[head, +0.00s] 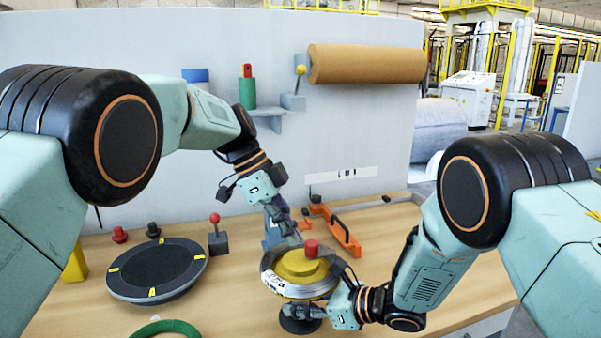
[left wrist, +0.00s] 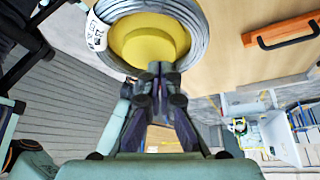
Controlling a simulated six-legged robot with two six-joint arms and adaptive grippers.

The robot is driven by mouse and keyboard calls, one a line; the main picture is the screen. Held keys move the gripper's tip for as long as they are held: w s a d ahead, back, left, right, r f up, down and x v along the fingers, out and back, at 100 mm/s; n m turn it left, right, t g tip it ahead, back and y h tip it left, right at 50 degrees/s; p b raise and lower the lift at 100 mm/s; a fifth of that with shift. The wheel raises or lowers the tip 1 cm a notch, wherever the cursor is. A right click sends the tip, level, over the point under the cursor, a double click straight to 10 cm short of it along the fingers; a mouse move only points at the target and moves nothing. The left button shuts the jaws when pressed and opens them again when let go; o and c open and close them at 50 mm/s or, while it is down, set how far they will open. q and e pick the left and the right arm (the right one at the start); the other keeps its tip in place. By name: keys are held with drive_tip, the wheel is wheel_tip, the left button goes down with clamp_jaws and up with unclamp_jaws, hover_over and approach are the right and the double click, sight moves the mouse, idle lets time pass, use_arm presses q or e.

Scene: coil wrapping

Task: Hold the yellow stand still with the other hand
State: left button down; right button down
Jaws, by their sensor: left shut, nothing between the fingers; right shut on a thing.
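The yellow stand (head: 296,265) is on the wooden table at the front middle, with a red knob (head: 311,247) on top and a dark foot below. A grey coil (head: 271,281) with a white label lies around its yellow disc. In the left wrist view the yellow disc (left wrist: 150,40) and the coil (left wrist: 115,12) fill the upper middle. My left gripper (head: 292,238) is shut and empty at the far side of the coil; I cannot tell whether it touches. My right gripper (head: 290,312) is shut on the stand low down, under the coil; the exact grip is partly hidden.
A black round turntable (head: 157,268) with yellow marks stands to the left, near a red-knobbed lever (head: 216,232). A green ring (head: 166,328) lies at the front edge. An orange tool (head: 342,234) lies behind the stand. A brown roll (head: 366,64) hangs on the grey wall panel.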

use_arm(q)
wheel_tip(320, 180, up, 6)
idle(0.6)
use_arm(e)
drive_tip(key=c, duration=0.9)
unclamp_jaws()
